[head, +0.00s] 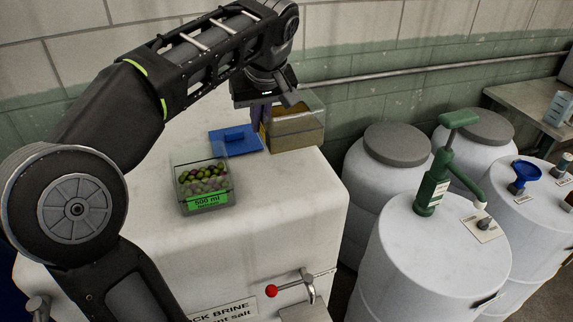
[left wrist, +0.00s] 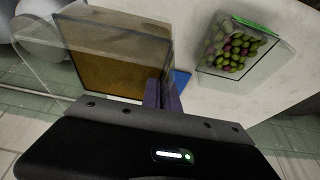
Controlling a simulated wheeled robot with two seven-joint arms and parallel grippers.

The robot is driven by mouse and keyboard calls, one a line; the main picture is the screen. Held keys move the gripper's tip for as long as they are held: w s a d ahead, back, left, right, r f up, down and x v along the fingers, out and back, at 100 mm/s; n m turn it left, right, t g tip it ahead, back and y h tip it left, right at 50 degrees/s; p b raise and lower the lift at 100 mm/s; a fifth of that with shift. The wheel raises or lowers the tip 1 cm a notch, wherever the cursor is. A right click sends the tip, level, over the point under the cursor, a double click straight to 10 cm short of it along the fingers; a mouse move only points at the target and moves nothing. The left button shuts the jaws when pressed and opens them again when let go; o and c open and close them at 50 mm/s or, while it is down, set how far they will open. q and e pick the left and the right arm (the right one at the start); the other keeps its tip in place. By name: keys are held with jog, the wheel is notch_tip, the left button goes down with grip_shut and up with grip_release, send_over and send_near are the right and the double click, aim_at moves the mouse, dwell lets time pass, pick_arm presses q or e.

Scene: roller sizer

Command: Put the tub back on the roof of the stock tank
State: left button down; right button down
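The clear tub with brown contents (head: 297,131) is at the back right corner of the roof of the white stock tank (head: 290,195). It looks upright; I cannot tell whether its base fully touches the roof. My left gripper (head: 261,113) points down at the tub's left wall. In the left wrist view the two purple fingers (left wrist: 162,94) are close together at the wall of the tub (left wrist: 115,60), apparently pinching it. The fingertips are partly hidden. My right gripper is in neither view.
A red-knobbed valve (head: 272,290) is on the tank's front. White drums, one with a green pump (head: 437,180), stand to the right.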

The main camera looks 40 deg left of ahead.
aim_at(262, 140)
pick_arm(q)
jog(key=shift+s+d+r, duration=0.25)
jog(key=shift+r, duration=0.05)
jog(key=shift+w+f+b, duration=0.1)
jog(key=shift+f+b, duration=0.35)
jog(key=shift+f, duration=0.05)
notch_tip(262, 140, down, 4)
jog(key=shift+f+b, duration=0.2)
jog(key=shift+b, duration=1)
jog(key=shift+a+f, duration=0.1)
jog(key=shift+f, duration=0.15)
jog(key=shift+f, duration=0.1)
notch_tip(262, 140, down, 4)
jog(key=shift+r+p, duration=0.25)
jog(key=shift+p, duration=0.1)
jog(key=shift+f, duration=0.3)
